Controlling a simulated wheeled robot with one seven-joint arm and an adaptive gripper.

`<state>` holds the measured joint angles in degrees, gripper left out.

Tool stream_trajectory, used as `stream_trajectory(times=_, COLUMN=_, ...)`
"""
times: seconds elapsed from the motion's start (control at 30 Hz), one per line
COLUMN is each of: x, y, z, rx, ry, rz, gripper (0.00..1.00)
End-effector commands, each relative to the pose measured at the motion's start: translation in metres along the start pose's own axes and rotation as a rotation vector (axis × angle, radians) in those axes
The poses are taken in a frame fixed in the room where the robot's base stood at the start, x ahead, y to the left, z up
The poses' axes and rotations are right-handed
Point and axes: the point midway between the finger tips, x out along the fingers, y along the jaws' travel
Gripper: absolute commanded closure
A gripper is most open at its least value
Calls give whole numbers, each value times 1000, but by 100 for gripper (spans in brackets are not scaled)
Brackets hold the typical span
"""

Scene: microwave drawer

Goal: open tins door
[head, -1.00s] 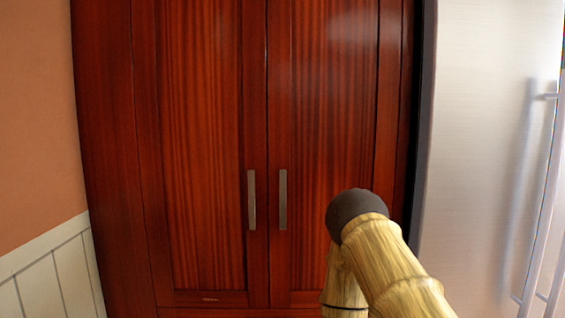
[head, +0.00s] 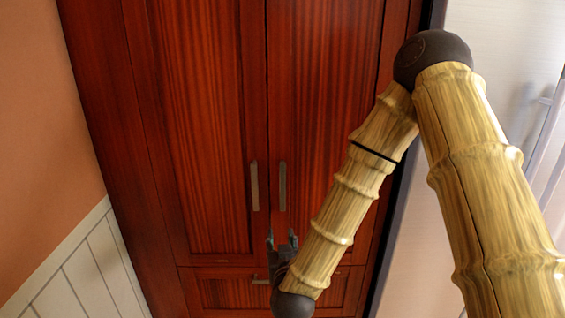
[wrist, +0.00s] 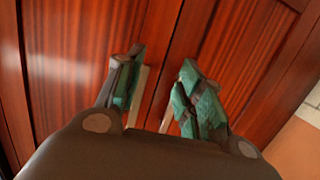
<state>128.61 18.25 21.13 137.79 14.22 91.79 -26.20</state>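A tall dark red wooden cabinet has a left door (head: 195,130) and a right door (head: 320,110), both shut in the head view. The left door's handle (head: 254,186) and the right door's handle (head: 282,186) are upright bars side by side at the seam. No label shows which door is the tins door. My gripper (head: 283,238) is just below the handles in the head view. In the wrist view my gripper (wrist: 160,85) is open, its green-padded fingers apart. Both handles partly show behind and between the fingers; I cannot tell whether they touch.
A drawer front (head: 222,288) with a horizontal handle (head: 260,282) is below the doors. A steel fridge (head: 490,60) stands at the right, behind my arm. An orange wall (head: 45,130) with white panelling (head: 85,265) is at the left.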

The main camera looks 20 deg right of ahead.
Motion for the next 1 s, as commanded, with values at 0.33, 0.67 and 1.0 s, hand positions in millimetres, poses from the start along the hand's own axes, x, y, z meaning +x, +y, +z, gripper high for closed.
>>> stream_trajectory(times=0.33, x=-8, y=8, z=-126, rx=14, ry=158, rz=77, gripper=62)
stream_trajectory(times=0.67, x=10, y=11, z=-141, rx=17, ry=175, rz=90, gripper=62)
stream_trajectory(times=1.0, x=63, y=16, z=-150, rx=17, ry=173, rz=89, gripper=62)
